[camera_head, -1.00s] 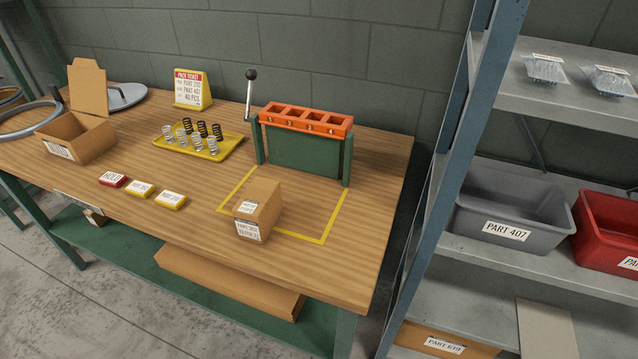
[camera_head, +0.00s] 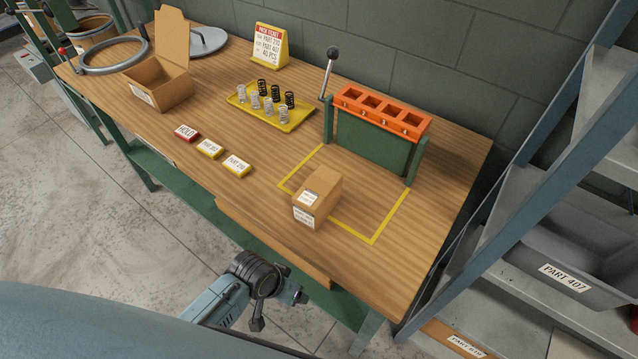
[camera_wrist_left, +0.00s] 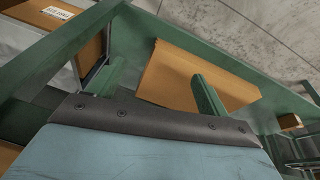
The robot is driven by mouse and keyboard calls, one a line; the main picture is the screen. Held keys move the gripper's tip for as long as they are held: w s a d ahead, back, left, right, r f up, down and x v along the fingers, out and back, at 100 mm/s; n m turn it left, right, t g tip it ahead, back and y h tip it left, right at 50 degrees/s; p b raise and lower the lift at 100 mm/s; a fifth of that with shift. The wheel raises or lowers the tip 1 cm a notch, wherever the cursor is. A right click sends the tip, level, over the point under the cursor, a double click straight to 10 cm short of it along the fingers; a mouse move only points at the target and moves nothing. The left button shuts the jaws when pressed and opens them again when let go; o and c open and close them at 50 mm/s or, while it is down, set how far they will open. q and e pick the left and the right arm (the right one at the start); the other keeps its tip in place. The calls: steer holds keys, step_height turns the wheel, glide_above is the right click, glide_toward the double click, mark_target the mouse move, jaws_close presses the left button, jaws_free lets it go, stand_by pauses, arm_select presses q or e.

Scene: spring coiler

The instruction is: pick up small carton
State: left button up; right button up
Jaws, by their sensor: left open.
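The small carton (camera_head: 317,198) is a closed brown box with white labels. It stands upright near the bench's front edge, partly over the yellow outlined area, with nothing holding it. My left arm (camera_head: 255,277) comes in at the bottom of the head view, in front of the bench and below and left of the carton. Its fingers are not clear there. The carton is not visible in that view. My right gripper is not in view.
On the bench (camera_head: 440,200) stand an orange-topped green coiler (camera_head: 375,140), a yellow tray (camera_head: 298,121) of springs, label blocks (camera_head: 209,148) and an open carton (camera_head: 165,88). Flat cardboard (camera_wrist_left: 190,75) lies below the bench top. A shelf rack (camera_head: 510,215) stands close on the right.

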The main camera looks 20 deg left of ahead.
arm_select(q)
steer(key=w+d+r+m+h+p, duration=0.1)
steer(key=d+r+p, duration=0.15)
steer(key=r, duration=0.95)
steer(key=w+d+r+m+h+p, duration=0.1)
steer(key=d+r, duration=0.2)
steer(key=r, duration=0.8)
step_height(320, 180, up, 8)
steer(key=g+y, duration=0.3)
steer(key=y, duration=0.1)
glide_above(318, 185)
steer(key=d, duration=0.1)
steer(key=shift+s+d+n, duration=0.1)
steer(key=shift+s+n, duration=0.15)
steer(key=shift+n, duration=0.05)
steer(key=shift+w+a+f, duration=0.2)
steer(key=shift+a+f, duration=0.05)
step_height(318, 185, down, 7)
steer(key=shift+f, duration=0.1)
steer(key=f, duration=0.4)
steer(key=shift+a+f, duration=0.1)
steer(key=shift+a, duration=0.25)
steer(key=shift+f, duration=0.45)
steer(key=c, duration=1.4)
steer(key=shift+c, duration=0.4)
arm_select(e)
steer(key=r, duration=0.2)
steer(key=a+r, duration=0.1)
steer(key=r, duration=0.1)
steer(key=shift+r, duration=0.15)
